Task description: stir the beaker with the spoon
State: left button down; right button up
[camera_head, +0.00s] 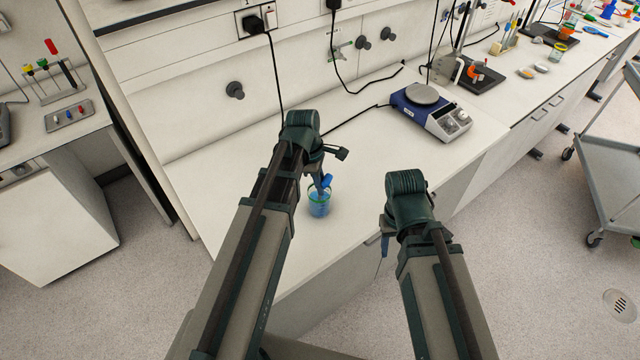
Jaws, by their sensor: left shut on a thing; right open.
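A small clear beaker (319,207) with blue liquid stands upright on the white bench, near its front edge. My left gripper (324,181) is just above the beaker's rim, pointing down. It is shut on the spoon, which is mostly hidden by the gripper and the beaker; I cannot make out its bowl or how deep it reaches. My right gripper (386,240) is open and empty, off the front edge of the bench to the right of the beaker. Its fingers are partly hidden by my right arm.
A blue and white hotplate stirrer (430,108) stands farther back on the right. Black cables (357,118) run along the wall and bench. The white bench (222,190) is clear around the beaker. A grey cart (610,165) stands on the floor at right.

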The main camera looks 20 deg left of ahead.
notch_tip(320, 180, up, 12)
jog(key=p, duration=1.2)
jog(key=shift+r, duration=0.2)
jog(key=shift+s, duration=0.1)
